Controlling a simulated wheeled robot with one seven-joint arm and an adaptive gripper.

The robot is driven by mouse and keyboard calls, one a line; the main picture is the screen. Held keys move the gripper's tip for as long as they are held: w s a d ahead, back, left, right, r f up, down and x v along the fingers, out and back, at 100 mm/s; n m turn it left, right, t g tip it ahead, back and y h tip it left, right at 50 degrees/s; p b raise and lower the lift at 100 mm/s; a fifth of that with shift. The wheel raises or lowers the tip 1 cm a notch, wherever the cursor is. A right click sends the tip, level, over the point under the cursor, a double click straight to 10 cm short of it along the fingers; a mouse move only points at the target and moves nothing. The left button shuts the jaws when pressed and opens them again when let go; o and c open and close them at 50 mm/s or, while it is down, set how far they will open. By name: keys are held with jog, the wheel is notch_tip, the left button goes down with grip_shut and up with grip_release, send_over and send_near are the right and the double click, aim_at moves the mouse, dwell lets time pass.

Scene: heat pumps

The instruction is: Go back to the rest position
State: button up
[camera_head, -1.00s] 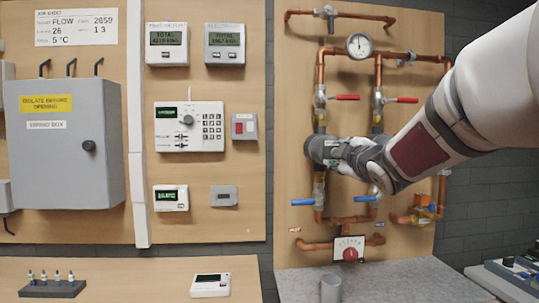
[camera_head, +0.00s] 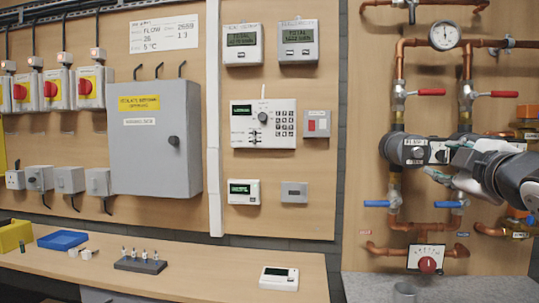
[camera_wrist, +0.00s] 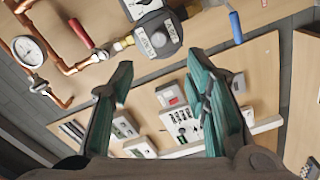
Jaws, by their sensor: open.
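My gripper (camera_head: 455,165) shows at the right of the head view, in front of the copper pipework. In the wrist view its two teal-lined fingers (camera_wrist: 160,98) are spread apart with nothing between them. Beyond the fingers, the wrist view shows a pump marked PUMP (camera_wrist: 160,38), a red-handled valve (camera_wrist: 82,34) and a tilted panel board with meters and a keypad controller (camera_wrist: 180,125). In the head view the pump (camera_head: 408,150) is just left of the fingers. Whether the fingers touch it cannot be told.
A grey wiring box (camera_head: 155,140) and red rotary switches (camera_head: 92,88) are on the left board. A wooden bench (camera_head: 200,262) holds a small white thermostat (camera_head: 279,278) and a dark rack (camera_head: 140,265). A pressure gauge (camera_head: 444,35) and blue valve handles (camera_head: 376,204) are on the pipework.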

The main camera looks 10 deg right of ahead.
jog(key=shift+s+a, duration=0.1)
jog(key=shift+s, duration=0.1)
jog(key=s+a+f+m+g+y+p, duration=0.2)
jog(key=s+a+f+m+g+p, duration=0.2)
jog(key=s+a, duration=0.6)
jog(key=s+a+f+m+g+y+p, duration=0.3)
jog(key=s+a+f+g, duration=0.6)
jog(key=s, duration=0.7)
jog(key=a+m+p, duration=0.1)
jog(key=m+p, duration=0.1)
jog(key=p, duration=0.1)
jog(key=shift+s+a+f+m, duration=0.25)
jog(key=shift+a+f+m, duration=0.05)
jog(key=shift+a+f, duration=0.1)
